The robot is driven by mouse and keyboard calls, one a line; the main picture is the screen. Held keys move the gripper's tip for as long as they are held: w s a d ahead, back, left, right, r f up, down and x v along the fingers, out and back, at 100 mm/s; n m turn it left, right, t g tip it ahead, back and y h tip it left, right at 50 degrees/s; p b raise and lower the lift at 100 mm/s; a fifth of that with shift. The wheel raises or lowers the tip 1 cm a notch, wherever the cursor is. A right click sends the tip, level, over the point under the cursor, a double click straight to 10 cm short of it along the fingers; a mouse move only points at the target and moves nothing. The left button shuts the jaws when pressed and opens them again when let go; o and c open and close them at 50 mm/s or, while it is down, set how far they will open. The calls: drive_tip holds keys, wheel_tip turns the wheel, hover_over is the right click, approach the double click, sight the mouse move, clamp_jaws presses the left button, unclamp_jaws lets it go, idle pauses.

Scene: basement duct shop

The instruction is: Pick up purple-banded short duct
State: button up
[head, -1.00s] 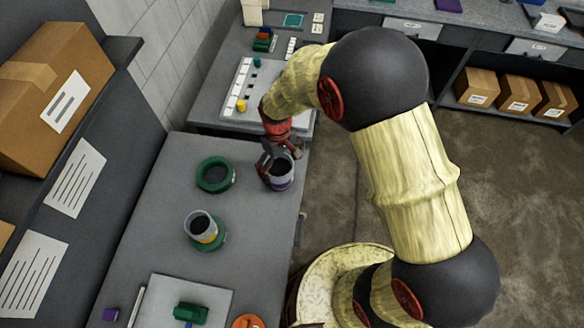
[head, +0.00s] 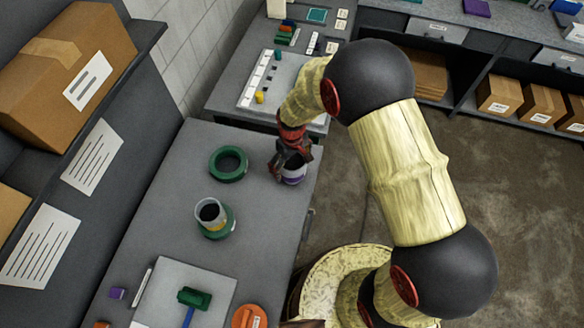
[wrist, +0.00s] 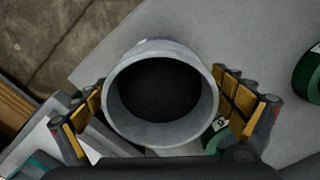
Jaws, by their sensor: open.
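The purple-banded short duct (head: 294,175) is a grey open cylinder standing upright near the right edge of the grey table. My gripper (head: 291,158) is over its top, hiding part of it. In the wrist view the duct's round grey rim (wrist: 160,144) and dark inside face my camera. My gripper (wrist: 162,97) is open, with one yellow-padded finger on each side of the duct. A gap shows between the rim and the left finger; the right finger is very close, and I cannot tell if it touches. Only a sliver of purple shows there.
A green ring (head: 228,164) lies left of the duct. A grey duct with a yellow band (head: 210,213) stands nearer in a green collar (head: 219,231). A white sheet with a green object (head: 194,298) and an orange disc (head: 248,317) are at the near end.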

drive_tip(key=shift+c, duration=0.4)
drive_tip(key=c, duration=1.3)
drive_tip(key=shift+r, duration=0.1)
drive_tip(key=shift+c, duration=0.2)
